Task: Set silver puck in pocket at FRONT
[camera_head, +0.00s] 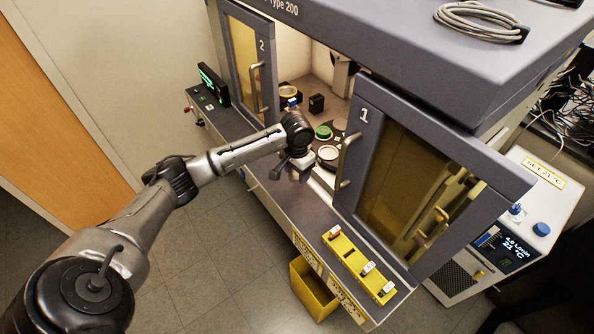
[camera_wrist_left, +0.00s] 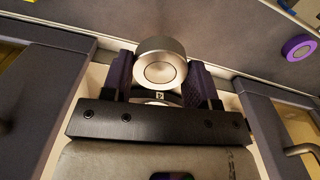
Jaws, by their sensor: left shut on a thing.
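In the left wrist view, a silver puck (camera_wrist_left: 160,66), round with a ring on its face, sits between the dark purple fingers of my left gripper (camera_wrist_left: 160,84), which is shut on it. In the head view, my left gripper (camera_head: 298,170) hangs in the opening between the two doors, at the front edge of the machine. The puck cannot be made out there. Behind the gripper, inside the machine, lies a dark round stage (camera_head: 336,141) with a green ring (camera_head: 323,132) and pale round spots. The FRONT label cannot be read. My right gripper is not in view.
Door 1 (camera_head: 365,110) stands to the right of the opening, and door 2 (camera_head: 248,60) to the left; both have bar handles. A yellow rack (camera_head: 350,258) with several small items lies on the front ledge, above a yellow bin (camera_head: 312,290). A small dark block (camera_head: 317,103) stands inside.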

